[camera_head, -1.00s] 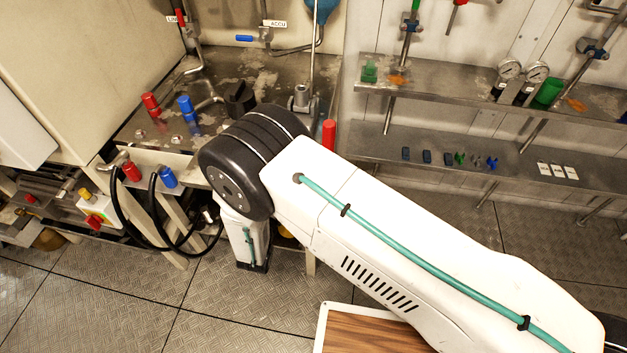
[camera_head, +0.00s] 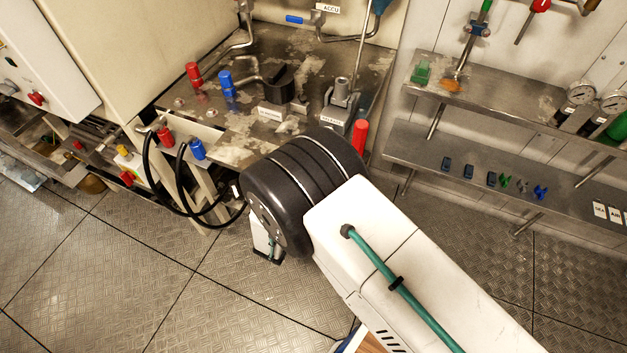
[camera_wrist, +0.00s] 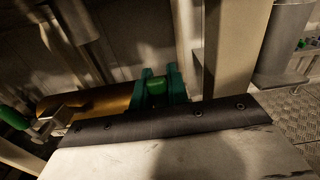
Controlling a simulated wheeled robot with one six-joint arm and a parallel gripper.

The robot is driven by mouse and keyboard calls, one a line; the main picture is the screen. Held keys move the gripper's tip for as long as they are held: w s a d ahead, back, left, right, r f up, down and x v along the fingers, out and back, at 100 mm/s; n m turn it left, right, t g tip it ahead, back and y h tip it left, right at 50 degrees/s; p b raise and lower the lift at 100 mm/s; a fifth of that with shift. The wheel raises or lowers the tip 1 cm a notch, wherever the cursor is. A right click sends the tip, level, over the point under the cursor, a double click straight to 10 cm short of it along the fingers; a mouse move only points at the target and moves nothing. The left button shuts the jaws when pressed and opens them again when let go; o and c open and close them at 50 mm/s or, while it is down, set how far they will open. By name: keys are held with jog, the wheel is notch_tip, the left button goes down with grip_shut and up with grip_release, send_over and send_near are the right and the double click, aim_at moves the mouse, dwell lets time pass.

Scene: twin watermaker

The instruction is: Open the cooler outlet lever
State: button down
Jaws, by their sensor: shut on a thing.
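In the wrist view, my gripper (camera_wrist: 160,87) shows as two teal fingers under the bench. A brass-coloured cylindrical body (camera_wrist: 88,103) lies just left of the fingers. In the head view my own arm covers the gripper and what it holds.
Another green handle (camera_wrist: 14,118) is at the left of the wrist view. A pale upright post (camera_wrist: 222,50) stands close right of my gripper. In the head view, black hoses (camera_head: 183,190) hang beside the bench (camera_head: 290,50). The floor (camera_head: 110,260) at front left is clear.

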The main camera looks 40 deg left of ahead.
jog(key=shift+s, duration=0.1)
jog(key=c, duration=1.4)
grip_release()
jog(key=shift+o, duration=0.2)
jog(key=v, duration=0.7)
jog(key=shift+s, duration=0.35)
jog(key=shift+d, duration=0.1)
